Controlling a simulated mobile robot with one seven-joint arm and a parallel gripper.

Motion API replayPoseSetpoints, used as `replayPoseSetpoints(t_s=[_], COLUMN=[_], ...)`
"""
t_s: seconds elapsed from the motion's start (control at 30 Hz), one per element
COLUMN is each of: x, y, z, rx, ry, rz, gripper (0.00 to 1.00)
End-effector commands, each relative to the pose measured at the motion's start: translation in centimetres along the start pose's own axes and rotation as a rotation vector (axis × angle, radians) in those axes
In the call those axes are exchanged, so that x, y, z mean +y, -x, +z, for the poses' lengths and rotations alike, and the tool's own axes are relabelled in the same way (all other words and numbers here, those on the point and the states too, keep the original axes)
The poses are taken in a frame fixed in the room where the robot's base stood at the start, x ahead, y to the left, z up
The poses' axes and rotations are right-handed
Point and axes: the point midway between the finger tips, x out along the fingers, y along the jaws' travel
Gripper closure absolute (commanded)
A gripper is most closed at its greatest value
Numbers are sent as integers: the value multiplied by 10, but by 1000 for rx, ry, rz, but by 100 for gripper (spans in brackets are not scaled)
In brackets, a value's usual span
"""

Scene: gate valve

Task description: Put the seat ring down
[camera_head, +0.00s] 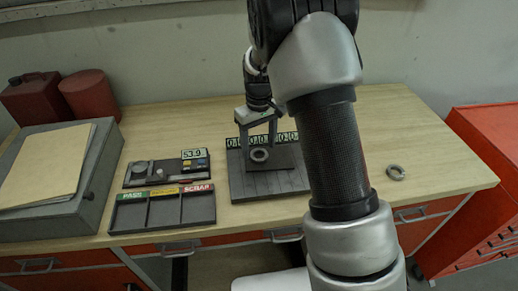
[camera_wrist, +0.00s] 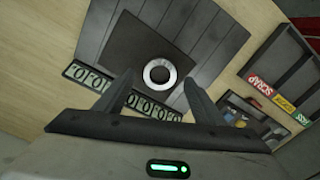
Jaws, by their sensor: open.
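A grey ring, the seat ring (camera_head: 253,157), lies flat on a dark square block on the grey slatted plate (camera_head: 240,188). In the wrist view my gripper (camera_wrist: 159,76) is open, with one finger on each side of the ring in the picture and no visible contact. The exact height of the fingertips above the ring cannot be told.
A second grey ring (camera_head: 390,170) lies on the bench at right. Left of the plate are a tray (camera_head: 131,218) marked PASS and SCRAP, a gauge board with a display (camera_head: 194,154), and a grey box with a folder (camera_head: 40,168). A strip of number tiles (camera_wrist: 90,79) borders the plate.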

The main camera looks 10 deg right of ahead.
Motion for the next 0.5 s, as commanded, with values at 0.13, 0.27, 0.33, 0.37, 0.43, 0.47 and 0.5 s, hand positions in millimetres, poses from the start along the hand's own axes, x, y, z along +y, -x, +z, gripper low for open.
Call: replayPoseSetpoints(t_s=[0.13,0.27,0.33,0.37,0.43,0.47,0.5], x=[1,0,0,0,0,0,0], y=[34,62,75,80,89,91,95], z=[-1,-1,0,-1,-1,0,0], rx=[6,6,4,3,3,1,1], ry=[2,0,0,1,1,1,1], rz=[2,1,2,1,1,1,1], gripper=[37,37,37,37,37,37,37])
